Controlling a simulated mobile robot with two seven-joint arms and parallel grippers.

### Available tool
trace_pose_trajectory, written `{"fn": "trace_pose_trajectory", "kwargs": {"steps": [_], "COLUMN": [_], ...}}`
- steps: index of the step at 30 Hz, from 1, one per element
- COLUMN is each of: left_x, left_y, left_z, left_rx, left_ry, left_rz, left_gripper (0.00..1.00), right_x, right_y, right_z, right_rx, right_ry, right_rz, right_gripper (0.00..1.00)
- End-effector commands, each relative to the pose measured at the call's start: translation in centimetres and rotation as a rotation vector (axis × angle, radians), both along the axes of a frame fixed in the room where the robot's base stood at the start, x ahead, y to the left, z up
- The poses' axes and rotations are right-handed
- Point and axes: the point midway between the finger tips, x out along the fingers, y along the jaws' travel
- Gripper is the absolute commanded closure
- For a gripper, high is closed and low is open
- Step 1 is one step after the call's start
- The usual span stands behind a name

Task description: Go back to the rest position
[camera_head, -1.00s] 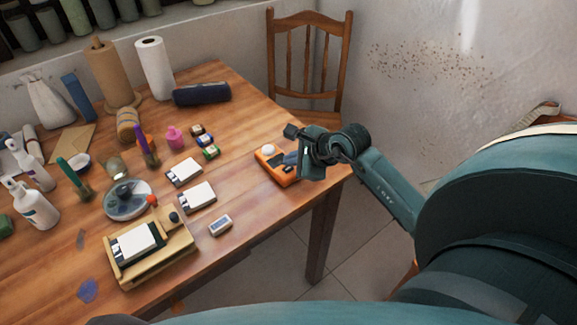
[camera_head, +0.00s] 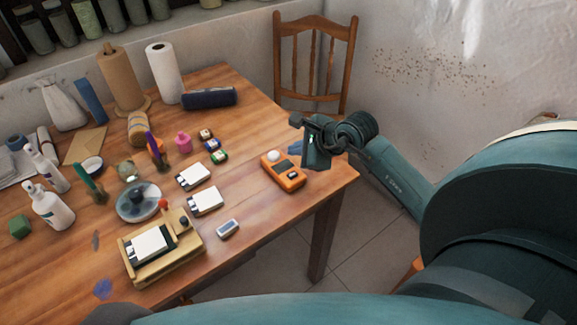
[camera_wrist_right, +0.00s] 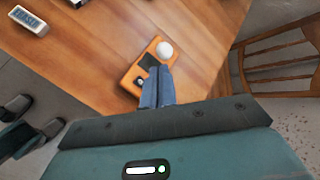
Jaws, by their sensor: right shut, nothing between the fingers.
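My right gripper (camera_head: 296,148) is over the table's right end, beside and above an orange meter (camera_head: 289,181) with a white dome. Its blue fingers are together and empty. In the right wrist view the shut fingers (camera_wrist_right: 157,88) cover part of the orange meter (camera_wrist_right: 129,82). The head view shows the whole meter lying flat, with a gap to the gripper. My left gripper is not in view.
A wooden chair (camera_head: 315,62) stands behind the table's right end. Floor shows right of the table.

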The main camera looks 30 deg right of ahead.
Motion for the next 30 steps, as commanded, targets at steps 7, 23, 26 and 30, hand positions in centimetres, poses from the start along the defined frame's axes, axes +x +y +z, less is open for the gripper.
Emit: {"fn": "trace_pose_trajectory", "kwargs": {"steps": [7, 23, 26, 30], "left_x": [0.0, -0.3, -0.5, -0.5], "left_y": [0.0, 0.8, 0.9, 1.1], "left_z": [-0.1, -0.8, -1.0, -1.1], "left_rx": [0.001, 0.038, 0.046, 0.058], "left_ry": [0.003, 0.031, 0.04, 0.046], "left_rz": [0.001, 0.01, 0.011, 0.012], "left_gripper": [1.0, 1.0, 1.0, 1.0], "right_x": [0.0, -5.9, -6.5, -7.7], "right_y": [0.2, 15.1, 14.8, 13.5], "right_z": [-0.1, 4.2, 4.6, 2.7], "right_rx": [0.008, 1.534, 1.891, 2.341], "right_ry": [0.0, 0.198, 0.303, 0.477], "right_rz": [0.001, -0.291, -0.5, -0.889], "right_gripper": [1.0, 1.0, 1.0, 1.0]}}
